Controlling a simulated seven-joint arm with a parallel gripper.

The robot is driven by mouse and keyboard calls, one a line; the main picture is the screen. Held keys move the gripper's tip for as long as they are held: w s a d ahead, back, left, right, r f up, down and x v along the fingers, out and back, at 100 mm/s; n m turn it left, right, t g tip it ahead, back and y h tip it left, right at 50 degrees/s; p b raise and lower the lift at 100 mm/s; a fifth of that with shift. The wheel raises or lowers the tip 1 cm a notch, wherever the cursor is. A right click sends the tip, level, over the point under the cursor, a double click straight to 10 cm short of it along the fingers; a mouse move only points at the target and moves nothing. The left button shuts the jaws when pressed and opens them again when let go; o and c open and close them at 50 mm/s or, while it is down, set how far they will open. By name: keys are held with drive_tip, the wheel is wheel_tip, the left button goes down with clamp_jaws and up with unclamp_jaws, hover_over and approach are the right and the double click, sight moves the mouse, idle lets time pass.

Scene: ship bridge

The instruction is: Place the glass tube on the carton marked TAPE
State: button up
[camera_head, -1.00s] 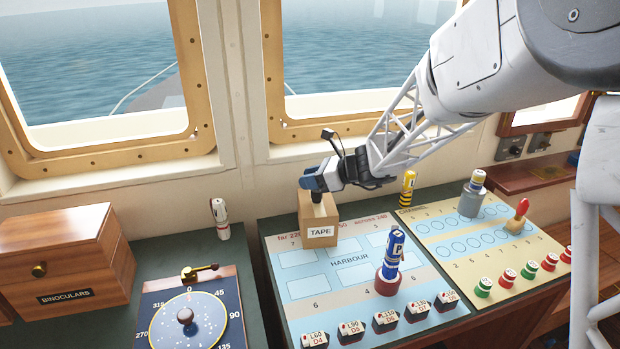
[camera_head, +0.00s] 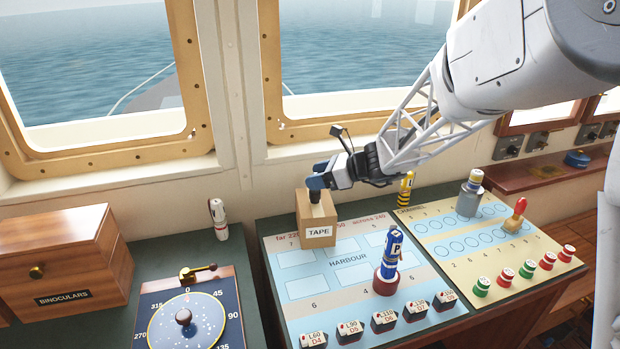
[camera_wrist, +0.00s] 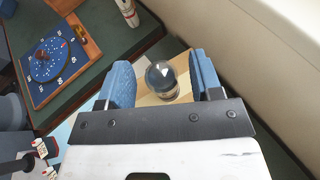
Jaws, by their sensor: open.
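The carton marked TAPE (camera_head: 319,240) stands at the back left of the harbour chart. My gripper (camera_head: 317,185) is just above it, fingers pointing down. In the wrist view its blue fingers (camera_wrist: 159,82) are open, one on each side of the glass tube (camera_wrist: 161,76). The tube is seen from above as a dark, glassy round end, with a pale band below it. It appears to stand upright on the tan carton top (camera_wrist: 184,66), with a gap to each finger. In the head view a dark piece shows between finger and carton, mostly hidden.
A blue tube marked P (camera_head: 393,255) stands in a red ring (camera_head: 386,284). A yellow-black tube (camera_head: 405,190) stands behind the chart. A white tube (camera_head: 218,218) stands left of the carton. The binoculars box (camera_head: 70,262) is far left. The window wall is close behind.

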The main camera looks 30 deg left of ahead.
drive_tip(key=v, duration=0.9)
drive_tip(key=shift+d, duration=0.1)
idle(0.3)
drive_tip(key=shift+d, duration=0.1)
idle(0.3)
drive_tip(key=s+d+n+t+h, duration=0.1)
drive_tip(key=s+d+n+h, duration=0.3)
drive_tip(key=s+d, duration=0.7)
drive_tip(key=s+d+n+t+h, duration=0.2)
drive_tip(key=s+d+n+h, duration=0.3)
drive_tip(key=s+d, duration=0.6)
drive_tip(key=s+d+n+t+h, duration=0.2)
drive_tip(key=s+d, duration=0.8)
drive_tip(key=d, duration=1.2)
drive_tip(key=n+h, duration=0.2)
drive_tip(key=n, duration=0.2)
drive_tip(key=shift+s+r+n, duration=0.15)
drive_tip(key=shift+s+n, duration=0.15)
drive_tip(key=shift+s, duration=0.1)
